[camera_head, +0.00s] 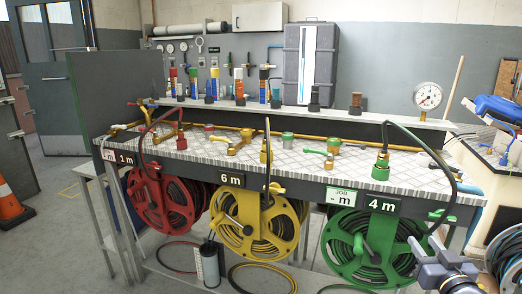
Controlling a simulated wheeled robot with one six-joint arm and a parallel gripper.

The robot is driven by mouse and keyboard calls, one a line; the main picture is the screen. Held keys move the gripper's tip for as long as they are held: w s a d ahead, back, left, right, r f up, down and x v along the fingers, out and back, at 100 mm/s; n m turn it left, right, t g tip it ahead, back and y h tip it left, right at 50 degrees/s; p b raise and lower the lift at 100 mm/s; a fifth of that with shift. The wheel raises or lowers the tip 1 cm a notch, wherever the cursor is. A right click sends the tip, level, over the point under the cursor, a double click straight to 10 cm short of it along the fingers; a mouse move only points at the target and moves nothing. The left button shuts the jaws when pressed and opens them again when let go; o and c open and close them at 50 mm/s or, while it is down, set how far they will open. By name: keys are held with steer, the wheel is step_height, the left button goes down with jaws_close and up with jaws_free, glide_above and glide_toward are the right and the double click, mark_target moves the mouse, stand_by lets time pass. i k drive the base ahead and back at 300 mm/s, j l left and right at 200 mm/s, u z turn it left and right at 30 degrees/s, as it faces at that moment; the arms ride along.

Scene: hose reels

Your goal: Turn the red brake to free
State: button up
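The red hose reel (160,205) hangs under the left end of the bench, below the 1 m label (124,158). A small red part, seemingly its brake lever (152,169), shows at the top of the reel; its exact setting is too small to tell. My gripper (418,246) is at the bottom right, in front of the green reel (350,247) and far from the red reel.
The yellow reel (240,222) hangs mid-bench under the 6 m label (231,180). Brass valves (232,147) and a pressure gauge (428,96) are on the bench. An orange cone (10,207) is at far left.

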mark_target(155, 165)
steer(key=i+j+z, duration=0.3)
steer(key=j, duration=2.3)
steer(key=j+z, duration=0.3)
steer(key=j, duration=2.3)
